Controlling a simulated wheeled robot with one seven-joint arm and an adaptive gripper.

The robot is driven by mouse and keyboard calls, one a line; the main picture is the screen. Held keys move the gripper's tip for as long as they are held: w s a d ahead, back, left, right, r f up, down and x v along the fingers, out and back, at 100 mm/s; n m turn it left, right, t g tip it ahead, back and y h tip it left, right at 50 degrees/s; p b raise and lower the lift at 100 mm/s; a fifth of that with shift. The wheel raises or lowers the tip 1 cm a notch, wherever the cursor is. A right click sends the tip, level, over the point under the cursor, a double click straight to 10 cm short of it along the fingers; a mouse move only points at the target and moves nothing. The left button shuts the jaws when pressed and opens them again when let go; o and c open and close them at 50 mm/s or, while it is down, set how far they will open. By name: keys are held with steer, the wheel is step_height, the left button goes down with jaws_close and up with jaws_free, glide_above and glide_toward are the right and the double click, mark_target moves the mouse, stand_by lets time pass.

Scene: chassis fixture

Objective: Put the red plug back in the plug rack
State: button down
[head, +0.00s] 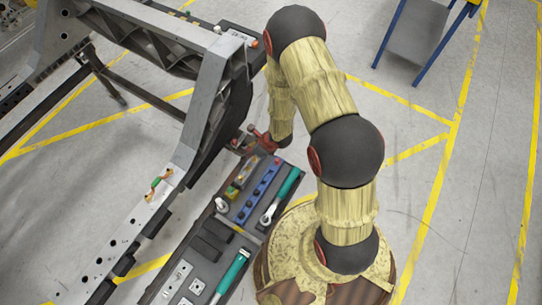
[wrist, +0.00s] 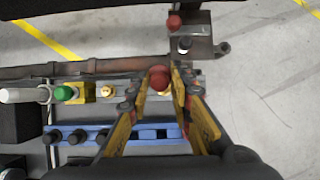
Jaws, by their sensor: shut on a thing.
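The red plug (wrist: 158,76) shows as a round red top between the fingertips of my gripper (wrist: 160,84) in the wrist view. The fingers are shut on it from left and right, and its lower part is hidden. What I take for the plug rack is the row of blocks with a green plug (wrist: 65,92) and a gold plug (wrist: 107,91), left of the fingers. My fingers hide the right end of that row, so I cannot tell whether the plug touches it. In the head view my gripper (head: 258,142) is over the tray's far end, partly hidden by my arm.
A blue strip with black sockets (wrist: 90,134) lies beside the row. A brown bracket (wrist: 205,44) carries another red knob (wrist: 174,22) beyond the gripper. The dark tray (head: 205,270) also holds green-handled tools (head: 234,271). The grey chassis frame (head: 200,110) stands at left.

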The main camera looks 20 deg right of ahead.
steer(key=s+d+g+h+p, duration=0.3)
steer(key=s+d+g+p, duration=0.15)
steer(key=s, duration=0.35)
steer(key=b, duration=0.6)
glide_above(271, 169)
steer(key=s, duration=0.1)
steer(key=f, duration=0.5)
steer(key=shift+s+a+f, duration=0.2)
steer(key=shift+a+f, duration=0.05)
steer(key=shift+a, duration=0.1)
steer(key=shift+b, duration=0.3)
steer(key=shift+f+h+b, duration=0.3)
steer(key=shift+f+b, duration=0.1)
steer(key=shift+f, duration=0.35)
stand_by(0.5)
steer(key=shift+p, duration=0.75)
steer(key=shift+f+b, duration=0.45)
steer(key=shift+f, duration=0.05)
stand_by(0.5)
steer(key=c, duration=1.7)
jaws_free()
steer(key=shift+r, duration=0.15)
steer(key=shift+c, duration=0.3)
